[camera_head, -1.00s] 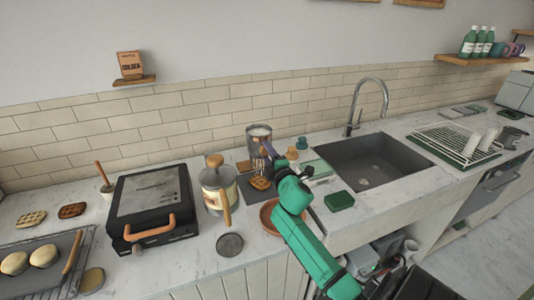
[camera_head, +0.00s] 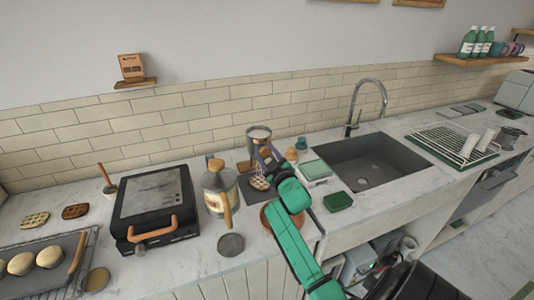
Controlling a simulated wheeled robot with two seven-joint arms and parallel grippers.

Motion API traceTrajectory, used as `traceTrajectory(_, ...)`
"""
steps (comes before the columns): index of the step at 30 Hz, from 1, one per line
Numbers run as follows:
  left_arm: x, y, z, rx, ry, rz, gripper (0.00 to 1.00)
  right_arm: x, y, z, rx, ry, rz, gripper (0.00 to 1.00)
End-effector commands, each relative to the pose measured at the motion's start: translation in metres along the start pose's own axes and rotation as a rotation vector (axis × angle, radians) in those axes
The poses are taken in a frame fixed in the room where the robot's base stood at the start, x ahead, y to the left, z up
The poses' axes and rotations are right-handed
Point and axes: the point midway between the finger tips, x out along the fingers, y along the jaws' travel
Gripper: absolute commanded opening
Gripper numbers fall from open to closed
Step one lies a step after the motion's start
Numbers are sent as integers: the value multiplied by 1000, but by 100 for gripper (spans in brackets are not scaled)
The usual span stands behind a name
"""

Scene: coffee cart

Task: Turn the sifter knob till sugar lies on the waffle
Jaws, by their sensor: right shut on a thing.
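The sifter (camera_head: 258,132) is a metal canister with white powder at its top, standing at the back of the counter left of the sink. The waffle (camera_head: 259,183) lies below its front on a dark slate board (camera_head: 252,196); its top shows pale, whitish patches among brown. My right arm reaches in from the lower right. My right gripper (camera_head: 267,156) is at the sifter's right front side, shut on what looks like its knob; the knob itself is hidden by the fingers. My left gripper is not in view.
A glass jar (camera_head: 213,180) with a wooden handle and a black waffle iron (camera_head: 152,205) stand to the left. A terracotta dish (camera_head: 269,217) sits partly behind my arm. The sink (camera_head: 370,165), a green sponge (camera_head: 338,201) and small jars are to the right.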

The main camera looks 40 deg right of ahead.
Motion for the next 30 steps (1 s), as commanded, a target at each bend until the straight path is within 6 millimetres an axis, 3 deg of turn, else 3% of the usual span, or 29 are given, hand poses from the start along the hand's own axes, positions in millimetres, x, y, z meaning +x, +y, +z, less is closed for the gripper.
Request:
traceTrajectory(12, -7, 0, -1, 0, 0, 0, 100, 0, 0, 1, 179, -2, -1, 0)
traceTrajectory(27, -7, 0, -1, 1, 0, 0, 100, 0, 0, 1, 196, -2, -1, 0)
traceTrajectory(28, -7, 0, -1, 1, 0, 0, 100, 0, 0, 1, 196, -2, -1, 63)
traceTrajectory(30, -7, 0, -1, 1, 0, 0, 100, 0, 0, 1, 196, -2, -1, 81)
